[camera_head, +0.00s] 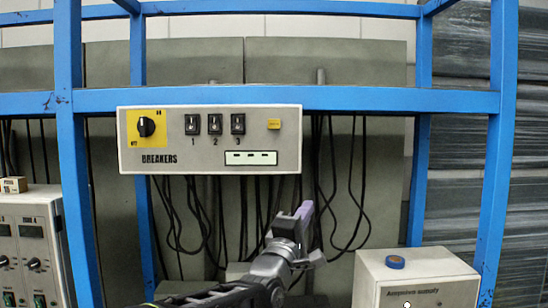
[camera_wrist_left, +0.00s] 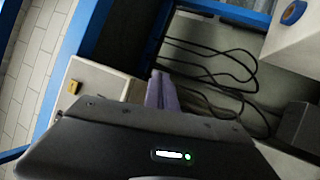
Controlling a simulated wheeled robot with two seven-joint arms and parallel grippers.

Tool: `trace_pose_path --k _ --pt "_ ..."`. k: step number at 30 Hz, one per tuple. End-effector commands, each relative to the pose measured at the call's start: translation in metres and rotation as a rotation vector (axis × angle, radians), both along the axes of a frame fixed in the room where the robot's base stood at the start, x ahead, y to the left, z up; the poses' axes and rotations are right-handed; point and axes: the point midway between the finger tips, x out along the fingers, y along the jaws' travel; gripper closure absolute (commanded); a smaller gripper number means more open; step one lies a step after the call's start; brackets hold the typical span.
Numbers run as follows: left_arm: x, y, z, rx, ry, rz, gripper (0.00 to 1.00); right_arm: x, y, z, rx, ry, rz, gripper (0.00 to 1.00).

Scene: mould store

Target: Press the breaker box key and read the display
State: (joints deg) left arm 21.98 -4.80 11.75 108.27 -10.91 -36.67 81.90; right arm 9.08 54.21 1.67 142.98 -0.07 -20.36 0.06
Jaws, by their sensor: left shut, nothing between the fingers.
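The breaker box (camera_head: 210,139) is a pale grey box on the blue frame, marked BREAKERS. It has a black rotary knob on a yellow plate (camera_head: 146,127), three black switches numbered 1 to 3, a small yellow key (camera_head: 274,124) at the upper right and a pale display (camera_head: 250,158) showing short dark dashes. My left gripper (camera_head: 305,211) is shut and empty, below and slightly right of the box, apart from it. In the left wrist view the gripper's purple-grey fingers (camera_wrist_left: 162,90) are together, and the yellow key (camera_wrist_left: 74,87) shows on the box at left. My right gripper is not in view.
Blue frame bars (camera_head: 350,98) run behind and beside the box. Black cables (camera_head: 350,215) hang below it.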

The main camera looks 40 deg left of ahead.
Motion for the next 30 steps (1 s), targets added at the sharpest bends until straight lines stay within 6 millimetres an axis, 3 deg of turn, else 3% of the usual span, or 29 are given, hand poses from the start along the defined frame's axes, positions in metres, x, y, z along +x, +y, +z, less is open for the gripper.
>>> trace_pose_path --k 1,6,9,12,16,30 --pt "-0.015 0.006 0.034 -0.013 -0.065 0.005 1.0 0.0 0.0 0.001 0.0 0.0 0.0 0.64" --pt "-0.063 0.014 0.123 -0.059 -0.251 -0.009 1.0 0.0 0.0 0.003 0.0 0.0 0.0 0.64" --pt "-0.086 0.014 0.157 -0.074 -0.325 -0.021 1.0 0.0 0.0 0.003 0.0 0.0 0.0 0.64" --pt "-0.101 0.014 0.177 -0.084 -0.371 -0.032 1.0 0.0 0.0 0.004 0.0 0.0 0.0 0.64" --pt "-0.108 0.013 0.187 -0.088 -0.394 -0.038 1.0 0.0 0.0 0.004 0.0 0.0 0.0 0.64" --pt "-0.104 0.016 0.188 -0.09 -0.39 -0.037 1.0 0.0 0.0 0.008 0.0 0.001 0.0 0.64"
